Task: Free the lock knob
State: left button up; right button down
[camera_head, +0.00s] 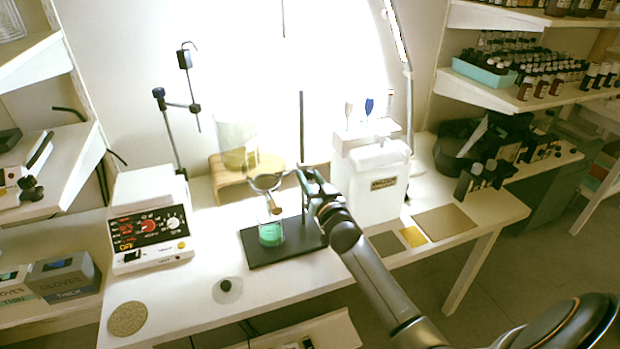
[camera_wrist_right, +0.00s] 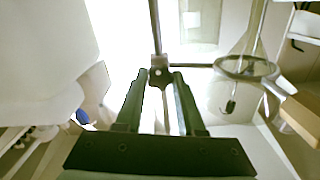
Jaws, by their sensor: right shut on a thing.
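A retort stand has a black base plate (camera_head: 255,245) and an upright rod (camera_head: 302,125). A support ring (camera_head: 267,182) sticks out to the left from the rod, above a beaker of green liquid (camera_head: 271,235). In the right wrist view, the ring (camera_wrist_right: 247,68) joins the rod (camera_wrist_right: 155,25) at a small dark clamp block with the lock knob (camera_wrist_right: 158,73). My right gripper (camera_head: 306,180) reaches the rod at ring height. In the wrist view, its green fingers (camera_wrist_right: 159,85) are shut on the lock knob, whose gripped part is partly hidden. My left gripper is out of view.
A white tank (camera_head: 375,185) stands close right of my right arm. A control box (camera_head: 150,225) with dials sits left. A large glass vessel (camera_head: 237,145) stands on a wooden stool (camera_head: 235,175) behind the ring. The front of the table (camera_head: 190,295) is mostly clear.

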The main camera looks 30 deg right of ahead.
jog(key=n, duration=0.8)
jog(key=shift+n, duration=0.4)
jog(key=n, duration=0.4)
jog(key=shift+a+n, duration=0.1)
jog(key=shift+n, duration=0.2)
jog(key=n, duration=0.4)
jog(key=shift+n, duration=0.3)
jog(key=n, duration=0.4)
jog(key=shift+n, duration=0.3)
jog(key=n, duration=0.3)
jog(key=shift+n+p, duration=0.3)
jog(key=shift+p, duration=0.05)
jog(key=n+p, duration=0.1)
jog(key=n, duration=0.3)
jog(key=shift+f+n+p, duration=0.1)
jog(key=shift+n+p, duration=0.4)
jog(key=shift+n, duration=1.7)
